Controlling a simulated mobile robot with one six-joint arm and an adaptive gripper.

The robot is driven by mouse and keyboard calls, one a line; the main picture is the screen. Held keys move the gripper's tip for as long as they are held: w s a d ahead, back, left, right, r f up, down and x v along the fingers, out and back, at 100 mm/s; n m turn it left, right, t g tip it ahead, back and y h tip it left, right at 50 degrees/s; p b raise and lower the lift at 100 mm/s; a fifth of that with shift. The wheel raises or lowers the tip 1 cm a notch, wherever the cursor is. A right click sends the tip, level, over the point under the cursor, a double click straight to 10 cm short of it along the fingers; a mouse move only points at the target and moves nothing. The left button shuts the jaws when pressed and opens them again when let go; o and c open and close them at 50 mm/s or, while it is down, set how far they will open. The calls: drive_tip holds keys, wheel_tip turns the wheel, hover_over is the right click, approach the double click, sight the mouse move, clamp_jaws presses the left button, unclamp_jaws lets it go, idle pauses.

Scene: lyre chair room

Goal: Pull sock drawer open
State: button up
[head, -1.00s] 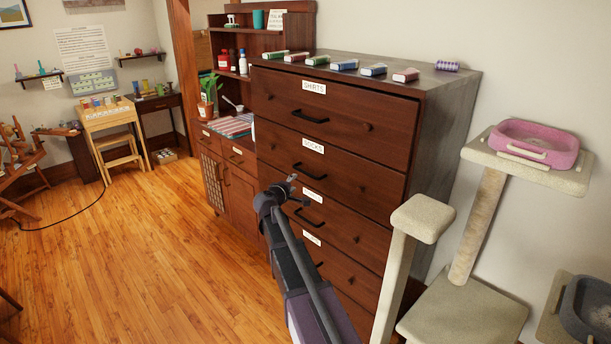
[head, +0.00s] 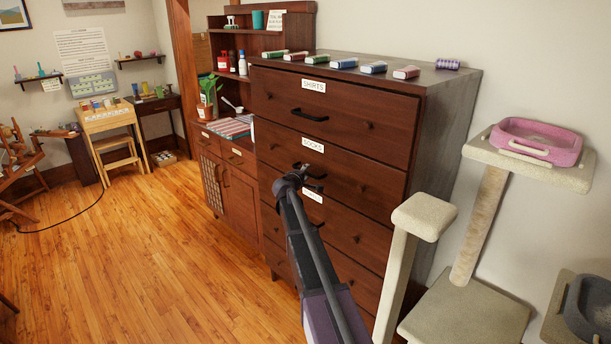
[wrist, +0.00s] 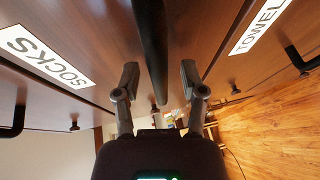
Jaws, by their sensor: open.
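The chest of dark wood drawers has a drawer front labelled SOCKS (head: 350,178), second from the top, and it looks flush with the others. Its black bar handle is mostly hidden behind my gripper (head: 306,176) in the head view. In the wrist view the dark handle (wrist: 152,45) runs between the two fingers of my gripper (wrist: 160,78), with a gap on each side. The SOCKS label (wrist: 45,55) is left of the handle there. My gripper is open around the handle, not closed on it.
The TOWELS label (wrist: 262,22) marks the drawer below. The SHIRTS drawer (head: 350,110) is above. A cat tree (head: 423,217) stands close on the right, beside my arm.

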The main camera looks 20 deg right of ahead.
idle(0.3)
clamp_jaws()
drive_tip(key=shift+s, duration=0.1)
